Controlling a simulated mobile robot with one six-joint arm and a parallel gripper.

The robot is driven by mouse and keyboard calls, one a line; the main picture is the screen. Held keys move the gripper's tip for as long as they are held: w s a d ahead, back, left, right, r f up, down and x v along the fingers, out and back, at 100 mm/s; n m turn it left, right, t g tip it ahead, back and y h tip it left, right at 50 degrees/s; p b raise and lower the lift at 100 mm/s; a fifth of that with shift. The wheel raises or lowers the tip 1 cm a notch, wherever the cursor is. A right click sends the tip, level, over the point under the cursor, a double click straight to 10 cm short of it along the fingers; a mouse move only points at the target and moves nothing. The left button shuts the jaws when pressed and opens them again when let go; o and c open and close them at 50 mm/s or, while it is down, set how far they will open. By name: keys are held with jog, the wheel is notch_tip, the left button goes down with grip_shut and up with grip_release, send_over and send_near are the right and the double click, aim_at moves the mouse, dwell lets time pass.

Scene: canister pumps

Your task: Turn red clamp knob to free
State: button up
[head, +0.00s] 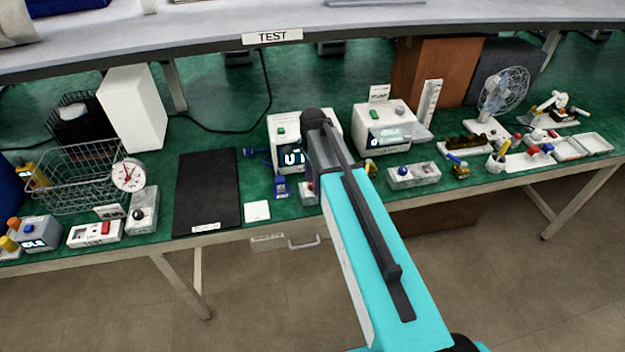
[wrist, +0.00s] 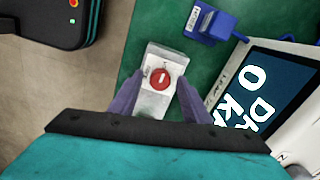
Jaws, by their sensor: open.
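The red clamp knob (wrist: 160,79) is round with a white bar mark across its face. It sits on a small pale grey block (wrist: 158,55) on the green bench top. My gripper (wrist: 159,84) is open, with its two purple fingers on either side of the knob and block. Whether the fingers touch the block, and how high they are above it, I cannot tell. In the head view the block (head: 308,197) shows just left of my arm. The arm covers part of it and most of the gripper.
A white unit with a lit display (wrist: 255,95) stands close to the right of the block in the wrist view. A blue labelled block (wrist: 208,22) is at the upper right. In the head view, a white square pad (head: 257,211) and a black mat (head: 207,190) lie to the left.

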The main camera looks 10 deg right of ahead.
jog(key=shift+f, duration=0.1)
jog(key=c, duration=1)
jog(key=shift+c, duration=0.2)
